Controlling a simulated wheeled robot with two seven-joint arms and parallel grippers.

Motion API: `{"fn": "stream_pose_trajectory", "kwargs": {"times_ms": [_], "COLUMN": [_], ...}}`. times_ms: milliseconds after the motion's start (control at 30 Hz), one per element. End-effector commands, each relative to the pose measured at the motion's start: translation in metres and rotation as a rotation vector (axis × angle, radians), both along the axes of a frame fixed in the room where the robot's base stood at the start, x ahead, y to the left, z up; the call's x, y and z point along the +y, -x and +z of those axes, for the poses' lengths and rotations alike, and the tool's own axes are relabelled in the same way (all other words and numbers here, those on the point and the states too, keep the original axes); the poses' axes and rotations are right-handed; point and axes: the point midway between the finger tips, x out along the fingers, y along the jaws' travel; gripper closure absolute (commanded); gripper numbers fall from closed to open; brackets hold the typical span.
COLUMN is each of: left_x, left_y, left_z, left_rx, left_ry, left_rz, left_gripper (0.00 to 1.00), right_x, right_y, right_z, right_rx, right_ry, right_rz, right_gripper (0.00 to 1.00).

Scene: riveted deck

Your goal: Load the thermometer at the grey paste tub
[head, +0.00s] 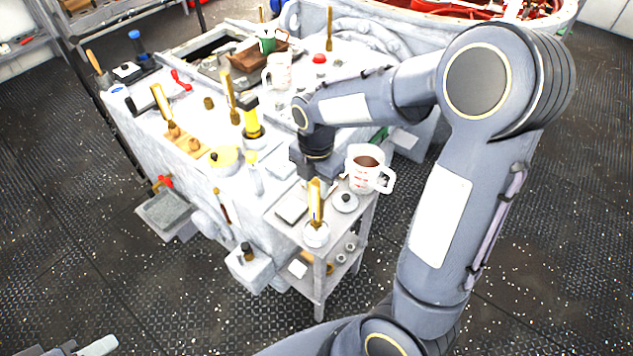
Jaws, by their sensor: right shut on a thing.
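In the head view my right gripper (322,172) is low over the front corner of the small side stand, pointing down. It is shut, and its fingertips are largely hidden. A gold, upright, slim piece (315,200), which looks like the thermometer, shows directly below the gripper, apparently held by it. The lower end of that piece is at a small pale grey tub (316,236) at the stand's front corner; I cannot tell whether it is inside. My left gripper (82,347) is partly visible at the bottom left, cut by the frame edge, away from the stand.
A white jug with red marks and brown contents (367,168) stands close to the right of the gripper. A round lidded piece (345,202) sits between them. The bench (170,150) carries several gold upright pieces, a yellow-black torch (252,122) and other tools. The floor is clear.

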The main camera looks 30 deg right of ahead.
Motion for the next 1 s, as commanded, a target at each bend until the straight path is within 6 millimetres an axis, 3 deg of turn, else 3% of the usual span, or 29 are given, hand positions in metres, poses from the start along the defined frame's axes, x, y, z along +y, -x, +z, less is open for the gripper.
{"fn": "stream_pose_trajectory", "kwargs": {"times_ms": [367,1000], "left_x": [0.000,0.000], "left_y": [0.000,0.000], "left_z": [0.003,0.046], "left_rx": [0.000,0.000], "left_ry": [0.000,0.000], "left_rz": [0.000,0.000], "left_gripper": [0.64,0.64], "right_x": [0.000,0.000], "right_y": [0.001,0.000], "right_z": [0.002,0.054], "right_rx": [0.003,0.000], "right_ry": [0.000,0.000], "right_rz": [0.000,-0.001], "right_gripper": [0.93,0.93]}}
